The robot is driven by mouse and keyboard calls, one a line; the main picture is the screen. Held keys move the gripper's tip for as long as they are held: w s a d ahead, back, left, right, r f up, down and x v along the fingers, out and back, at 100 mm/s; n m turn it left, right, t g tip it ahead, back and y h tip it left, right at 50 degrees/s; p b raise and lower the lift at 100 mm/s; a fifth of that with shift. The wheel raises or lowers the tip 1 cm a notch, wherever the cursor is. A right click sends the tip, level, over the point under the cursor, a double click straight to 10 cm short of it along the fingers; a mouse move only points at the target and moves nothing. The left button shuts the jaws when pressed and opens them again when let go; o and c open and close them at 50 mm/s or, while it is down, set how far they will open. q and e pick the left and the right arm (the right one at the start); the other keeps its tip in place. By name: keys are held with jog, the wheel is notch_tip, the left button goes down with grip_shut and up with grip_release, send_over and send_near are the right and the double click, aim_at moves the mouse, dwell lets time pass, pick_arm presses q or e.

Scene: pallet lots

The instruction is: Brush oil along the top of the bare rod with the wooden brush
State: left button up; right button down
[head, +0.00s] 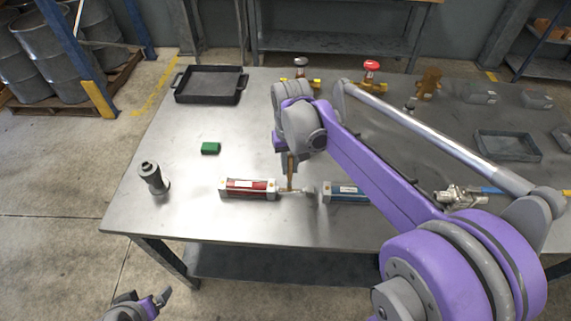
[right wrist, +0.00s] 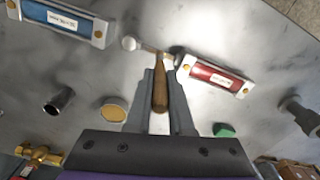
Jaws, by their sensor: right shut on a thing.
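A red cylinder (head: 248,188) lies on the steel table, its bare rod (head: 297,192) pointing right to a round end; the rod also shows in the right wrist view (right wrist: 148,48). My right gripper (head: 290,153) is shut on the wooden brush (head: 290,177), held steeply with its lower end at the rod near the red body. In the right wrist view the brush handle (right wrist: 160,94) sits between the fingers. I cannot tell whether the bristles touch the rod. My left gripper (head: 143,305) is at the lower left, away from the table and partly cut off.
A blue cylinder (head: 345,192) lies just right of the rod end, partly behind my arm. A grey fitting (head: 153,178), a green block (head: 210,148) and a black tray (head: 211,85) stand left. A gold disc (right wrist: 115,108) shows in the wrist view.

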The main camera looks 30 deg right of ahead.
jog(key=shift+s+d, duration=0.1)
jog(key=shift+d, duration=0.05)
jog(key=shift+s+d, duration=0.4)
jog(key=shift+d, duration=0.15)
jog(key=shift+w+a, duration=0.1)
dwell(0.4)
jog(key=shift+w+a, duration=0.45)
jog(key=shift+a, duration=0.2)
jog(key=shift+w+a, duration=0.4)
jog(key=shift+a, duration=0.35)
